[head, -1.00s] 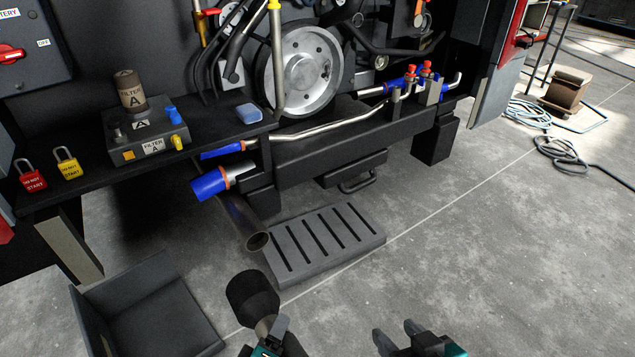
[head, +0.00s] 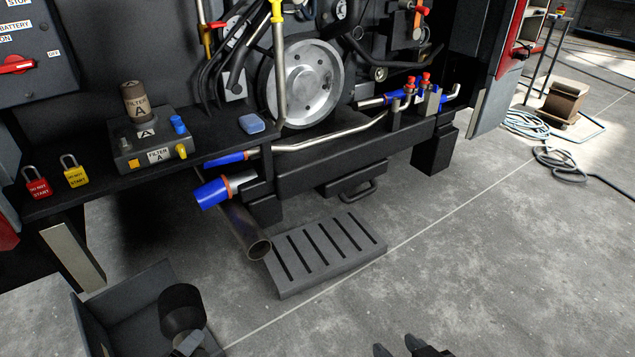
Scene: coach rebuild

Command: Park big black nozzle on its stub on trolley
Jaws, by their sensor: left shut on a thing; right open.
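The big black nozzle (head: 181,309) is at the lower left of the head view, with its wide black end up. My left gripper (head: 186,347) is shut on it at the bottom edge, mostly cut off by the frame. The nozzle overlaps the dark grey open bin in the picture; I cannot tell the height between them. My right gripper (head: 399,347) is open and empty at the bottom edge, over the floor. I cannot make out the trolley or its stub for sure.
The dark grey bin (head: 129,288) stands on the floor at lower left. A bench holds the filter box (head: 152,150) and padlocks (head: 74,172). Floor at right is clear; hoses (head: 560,165) lie farther off.

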